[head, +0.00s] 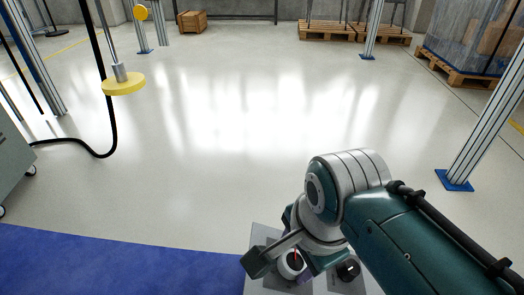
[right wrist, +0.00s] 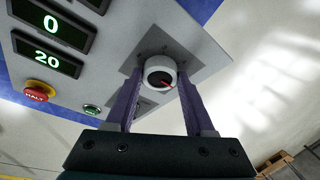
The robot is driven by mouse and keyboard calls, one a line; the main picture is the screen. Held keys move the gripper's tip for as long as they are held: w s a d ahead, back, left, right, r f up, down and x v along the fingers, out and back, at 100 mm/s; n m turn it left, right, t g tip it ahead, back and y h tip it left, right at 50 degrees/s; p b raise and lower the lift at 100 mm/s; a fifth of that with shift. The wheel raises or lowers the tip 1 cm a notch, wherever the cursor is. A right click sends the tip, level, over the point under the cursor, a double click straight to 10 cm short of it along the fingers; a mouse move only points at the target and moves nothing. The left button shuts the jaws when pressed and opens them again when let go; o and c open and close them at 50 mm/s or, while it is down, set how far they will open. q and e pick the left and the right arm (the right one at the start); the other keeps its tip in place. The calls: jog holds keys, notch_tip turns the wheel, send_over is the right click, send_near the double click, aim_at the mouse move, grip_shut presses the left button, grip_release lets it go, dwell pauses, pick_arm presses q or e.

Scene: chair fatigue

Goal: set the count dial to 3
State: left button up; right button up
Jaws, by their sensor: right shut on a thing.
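The count dial (right wrist: 160,73) is a round white knob with a dark face and a red pointer, set on a grey panel (right wrist: 205,50). In the right wrist view the pointer slants to the lower right; I cannot read any scale marks. My right gripper (right wrist: 160,84) has its purple fingers on either side of the dial and is shut on it. In the head view the white dial (head: 291,265) shows partly, below my right wrist at the bottom. My left gripper is not in view.
Two green displays read 0 (right wrist: 52,25) and 20 (right wrist: 46,55). A red HALT button (right wrist: 40,90) and a green button (right wrist: 92,109) sit beside them. A black knob (head: 348,270) is right of the dial. Open floor and a blue mat (head: 120,265) lie around.

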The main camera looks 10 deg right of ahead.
grip_shut()
jog(key=shift+s, duration=0.1)
